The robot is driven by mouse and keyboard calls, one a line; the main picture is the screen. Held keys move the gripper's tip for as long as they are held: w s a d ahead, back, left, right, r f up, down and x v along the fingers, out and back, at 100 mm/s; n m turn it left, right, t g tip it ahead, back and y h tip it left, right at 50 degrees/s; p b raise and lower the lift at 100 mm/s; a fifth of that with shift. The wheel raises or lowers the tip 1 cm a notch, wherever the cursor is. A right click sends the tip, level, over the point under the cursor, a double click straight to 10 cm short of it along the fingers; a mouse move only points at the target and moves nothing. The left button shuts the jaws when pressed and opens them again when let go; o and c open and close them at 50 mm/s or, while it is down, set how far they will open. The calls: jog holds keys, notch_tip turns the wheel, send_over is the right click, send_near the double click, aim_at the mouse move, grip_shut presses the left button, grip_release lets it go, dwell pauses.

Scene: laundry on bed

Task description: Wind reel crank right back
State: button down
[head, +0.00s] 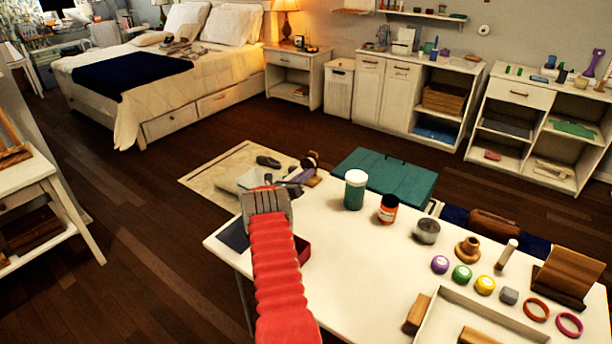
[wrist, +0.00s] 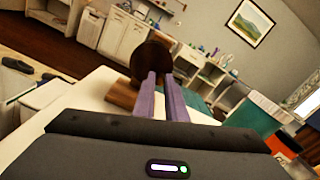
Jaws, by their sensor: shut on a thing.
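The reel shows in the wrist view as a dark brown round part (wrist: 152,58) with a wooden block (wrist: 122,96) at its lower left. In the head view the dark round part (head: 311,160) stands at the far left end of the white table (head: 350,270). My gripper (wrist: 159,76) has its two purple fingers close together, shut at the near side of the round part. In the head view my gripper (head: 299,176) lies beyond the end of my red arm. The crank's handle is hidden between or behind the fingertips, so its angle cannot be told.
A green-and-white jar (head: 355,189) and an orange bottle (head: 388,208) stand right of the reel. A teal box (head: 385,172) is behind the table. Several small items fill the table's right side. A dark red box (head: 302,250) sits beside my arm.

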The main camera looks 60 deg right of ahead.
jog(key=shift+w+m, duration=0.1)
jog(key=shift+m, duration=0.3)
jog(key=m, duration=0.4)
jog(key=shift+w+f, duration=0.3)
jog(key=shift+f, duration=0.1)
jog(key=m, duration=0.4)
jog(key=w+m, duration=0.1)
jog(key=m, duration=0.1)
jog(key=shift+d+f, duration=0.1)
jog(key=shift+f, duration=0.2)
jog(key=c, duration=1.8)
grip_release()
jog(key=a, duration=0.4)
jog(key=w+a, duration=0.1)
jog(key=a, duration=0.4)
jog(key=w+a, duration=0.1)
jog(key=a, duration=0.3)
jog(key=shift+a, duration=0.3)
